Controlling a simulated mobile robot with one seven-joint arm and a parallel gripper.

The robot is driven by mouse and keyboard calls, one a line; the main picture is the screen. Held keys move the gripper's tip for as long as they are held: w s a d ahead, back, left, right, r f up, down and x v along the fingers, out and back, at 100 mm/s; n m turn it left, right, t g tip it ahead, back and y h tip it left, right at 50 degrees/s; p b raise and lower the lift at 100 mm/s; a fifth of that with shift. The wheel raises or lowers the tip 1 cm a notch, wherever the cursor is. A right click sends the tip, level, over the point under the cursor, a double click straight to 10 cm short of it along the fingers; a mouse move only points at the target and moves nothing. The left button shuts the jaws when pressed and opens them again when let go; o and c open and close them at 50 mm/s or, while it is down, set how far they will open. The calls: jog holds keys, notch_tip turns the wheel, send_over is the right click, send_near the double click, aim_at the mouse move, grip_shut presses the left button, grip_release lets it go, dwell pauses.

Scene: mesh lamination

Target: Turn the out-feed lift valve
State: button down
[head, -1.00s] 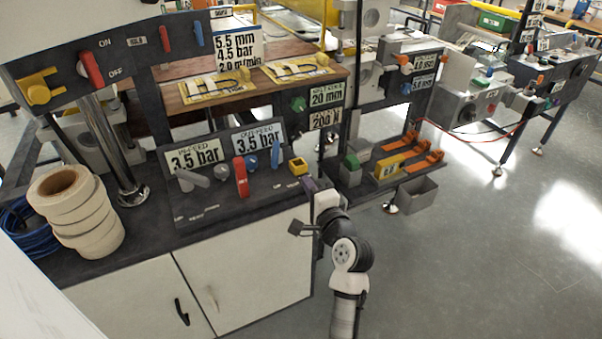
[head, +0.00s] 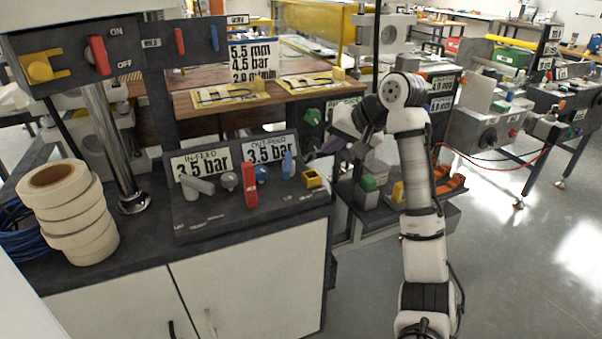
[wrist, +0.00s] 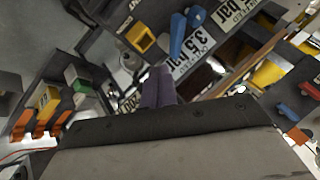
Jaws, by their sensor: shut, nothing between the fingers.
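The blue out-feed lever (head: 288,164) stands upright on the dark sloped panel (head: 215,215), in front of the out-feed 3.5 bar sign (head: 268,146). A round blue knob (head: 261,173) sits left of it. In the wrist view, the blue lever (wrist: 178,36) lies just beyond my fingertips, beside the yellow-framed block (wrist: 140,37). My gripper (head: 316,154) is right of the lever in the head view, apart from it. Its purple fingers (wrist: 158,88) are shut and empty. The panel's small lettering is too blurred to read.
A red lever (head: 250,185) and grey in-feed handle (head: 196,186) stand left of the blue controls. A green knob (head: 312,117) is behind. Tape rolls (head: 68,210) sit at the left.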

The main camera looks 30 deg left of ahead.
aim_at(288, 164)
jog(key=shift+h, duration=0.5)
jog(key=x, duration=0.8)
jog(key=shift+w+d+f+p, duration=0.15)
jog(key=shift+d+f+p, duration=0.1)
jog(key=shift+d+p, duration=0.15)
jog(key=shift+s+a+f+p, duration=0.15)
jog(key=shift+s+a, duration=0.15)
jog(key=shift+a, duration=0.3)
jog(key=shift+s+a+r+p, duration=0.1)
jog(key=shift+s+a, duration=0.25)
jog(key=shift+a, duration=0.3)
jog(key=shift+s+a+f+p, duration=0.15)
jog(key=shift+s+a, duration=0.15)
jog(key=shift+a, duration=0.3)
